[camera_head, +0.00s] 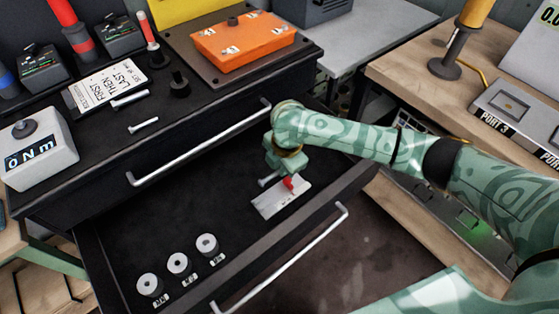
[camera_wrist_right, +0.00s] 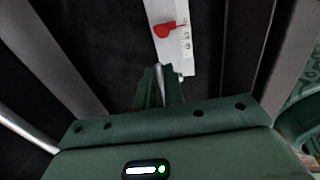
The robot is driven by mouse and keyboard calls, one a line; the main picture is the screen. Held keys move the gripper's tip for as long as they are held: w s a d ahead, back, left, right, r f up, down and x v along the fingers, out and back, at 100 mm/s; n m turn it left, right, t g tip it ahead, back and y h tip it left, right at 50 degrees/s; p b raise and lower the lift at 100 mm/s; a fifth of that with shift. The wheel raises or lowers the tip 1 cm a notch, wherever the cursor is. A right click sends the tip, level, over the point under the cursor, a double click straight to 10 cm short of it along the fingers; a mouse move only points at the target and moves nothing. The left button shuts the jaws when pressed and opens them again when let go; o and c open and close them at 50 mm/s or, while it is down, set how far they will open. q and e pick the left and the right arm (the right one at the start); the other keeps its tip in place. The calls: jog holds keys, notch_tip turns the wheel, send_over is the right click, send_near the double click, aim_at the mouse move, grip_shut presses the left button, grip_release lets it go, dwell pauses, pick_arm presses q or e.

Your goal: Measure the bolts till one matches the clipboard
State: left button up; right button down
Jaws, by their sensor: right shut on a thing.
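My right gripper (camera_head: 280,165) reaches down into the open drawer and is shut on a silver bolt (camera_head: 267,181). In the right wrist view the bolt (camera_wrist_right: 160,82) sticks out between the closed fingers (camera_wrist_right: 160,90). Just beyond it lies a pale measuring plate (camera_head: 272,206) with a red pointer (camera_head: 288,183); the plate (camera_wrist_right: 160,12) also shows in the wrist view. The bolt's tip is close to the plate; I cannot tell if they touch. Two more bolts, one (camera_head: 130,98) by the clipboard and one (camera_head: 143,125) nearer, lie on the cabinet top. The white clipboard sheet (camera_head: 92,93) carries printed words. My left gripper is not in view.
Three round grey weights (camera_head: 178,263) with labels stand in the drawer's near left. Drawer walls and a long front handle (camera_head: 290,255) bound the space. A white box with a knob (camera_head: 38,155) and an orange block (camera_head: 243,42) sit on the cabinet top. The drawer's middle floor is clear.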

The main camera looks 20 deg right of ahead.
jog(key=b, duration=0.4)
send_over(280, 192)
jog(key=f, duration=0.5)
jog(key=shift+s+d, duration=0.1)
jog(key=shift+s, duration=0.15)
notch_tip(280, 192, down, 2)
jog(key=shift+f+b, duration=0.2)
jog(key=shift+b, duration=0.55)
jog(key=shift+f, duration=0.75)
jog(key=shift+f+b, duration=0.3)
jog(key=shift+f, duration=0.15)
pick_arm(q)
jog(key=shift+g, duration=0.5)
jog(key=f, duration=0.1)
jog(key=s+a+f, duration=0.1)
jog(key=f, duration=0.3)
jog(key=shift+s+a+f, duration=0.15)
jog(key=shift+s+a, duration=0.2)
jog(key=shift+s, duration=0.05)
pick_arm(e)
jog(key=shift+f, duration=0.1)
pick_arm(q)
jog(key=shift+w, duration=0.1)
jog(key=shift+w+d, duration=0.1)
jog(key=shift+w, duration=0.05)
pick_arm(e)
jog(key=c, duration=1.4)
grip_release()
